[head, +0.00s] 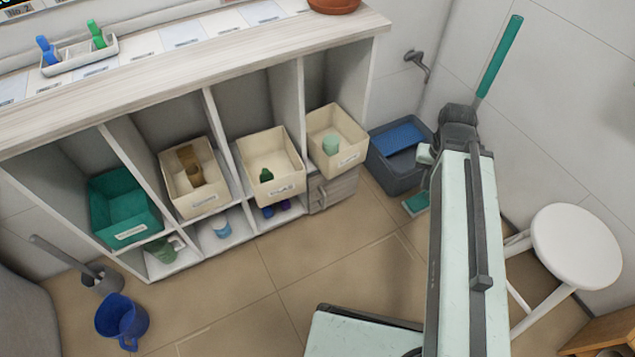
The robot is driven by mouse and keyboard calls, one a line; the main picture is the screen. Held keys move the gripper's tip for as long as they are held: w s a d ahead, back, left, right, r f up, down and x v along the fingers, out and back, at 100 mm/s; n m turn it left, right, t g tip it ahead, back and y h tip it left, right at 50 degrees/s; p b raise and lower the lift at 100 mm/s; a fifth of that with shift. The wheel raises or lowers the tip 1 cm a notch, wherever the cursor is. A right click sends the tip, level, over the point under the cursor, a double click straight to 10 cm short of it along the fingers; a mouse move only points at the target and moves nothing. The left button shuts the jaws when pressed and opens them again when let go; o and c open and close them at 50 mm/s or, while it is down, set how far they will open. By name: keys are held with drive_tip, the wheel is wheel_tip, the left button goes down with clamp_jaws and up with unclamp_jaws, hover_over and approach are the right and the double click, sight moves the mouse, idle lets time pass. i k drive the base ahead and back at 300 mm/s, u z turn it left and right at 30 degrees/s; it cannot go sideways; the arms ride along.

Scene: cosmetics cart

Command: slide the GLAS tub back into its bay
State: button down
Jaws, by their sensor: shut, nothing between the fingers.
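Several tubs sit in the bays of a low shelf unit; their labels are too small to read, so I cannot tell which is GLAS. A green tub (121,232) is at the left. A cream tub (192,205) with brown items is to its right. Another cream tub (272,193) with a small dark green bottle (266,175) juts out of its bay. The rightmost cream tub (344,162) holds a pale green jar (331,144) and also juts out. My arm stands at the right, apart from the tubs; my gripper's fingers are hidden behind it.
A grey bin with a blue top (399,140) stands right of the shelf unit (210,88). A green-handled tool (500,55) leans behind my arm. A white stool (577,246) is at right, a blue jug (122,320) at front left. The middle floor is clear.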

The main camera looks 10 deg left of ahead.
sight(273, 149)
drive_tip(key=z, duration=0.45)
drive_tip(key=k, duration=1.8)
drive_tip(key=u, duration=2)
drive_tip(key=i, duration=1.05)
drive_tip(key=z, duration=0.05)
